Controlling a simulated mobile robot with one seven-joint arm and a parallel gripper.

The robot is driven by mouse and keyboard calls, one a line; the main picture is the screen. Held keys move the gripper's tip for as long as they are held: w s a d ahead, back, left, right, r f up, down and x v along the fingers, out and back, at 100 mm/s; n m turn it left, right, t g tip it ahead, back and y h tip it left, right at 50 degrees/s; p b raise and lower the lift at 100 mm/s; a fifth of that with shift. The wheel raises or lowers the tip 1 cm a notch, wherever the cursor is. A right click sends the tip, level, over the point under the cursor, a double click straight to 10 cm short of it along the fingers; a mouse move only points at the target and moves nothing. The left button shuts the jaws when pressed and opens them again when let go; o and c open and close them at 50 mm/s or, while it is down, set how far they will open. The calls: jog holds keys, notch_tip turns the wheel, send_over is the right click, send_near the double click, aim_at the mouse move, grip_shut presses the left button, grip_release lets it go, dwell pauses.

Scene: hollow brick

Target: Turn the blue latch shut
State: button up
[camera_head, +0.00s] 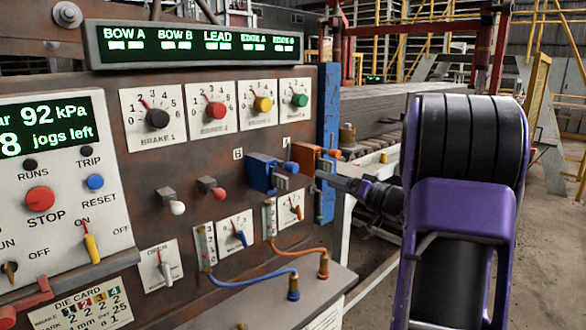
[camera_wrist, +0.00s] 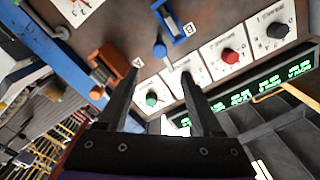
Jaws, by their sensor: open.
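The blue latch (camera_head: 262,173) is a blue block with a rounded blue knob on the rust-brown panel, beside the label B. In the wrist view the blue latch (camera_wrist: 179,28) is at the top, its blue knob (camera_wrist: 160,50) pointing down toward the gap between my fingertips. My gripper (camera_head: 304,177) reaches in from the right, in front of the latches. In the wrist view my gripper (camera_wrist: 160,74) is open and empty, with the knob just past the fingertips. I cannot tell whether a finger touches it. My fingers partly cover the latch area in the head view.
The orange latch (camera_head: 306,157), by label A, is close to the right of the blue one. Several brake dials (camera_head: 215,110) and a lit display (camera_head: 200,46) are above. Blue and orange cables (camera_head: 250,284) loop below. A blue post (camera_head: 328,130) edges the panel.

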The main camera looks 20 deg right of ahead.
aim_at(296, 168)
jog(key=x, duration=1.3)
jog(key=shift+w, duration=0.3)
jog(key=shift+c, duration=0.4)
grip_shut()
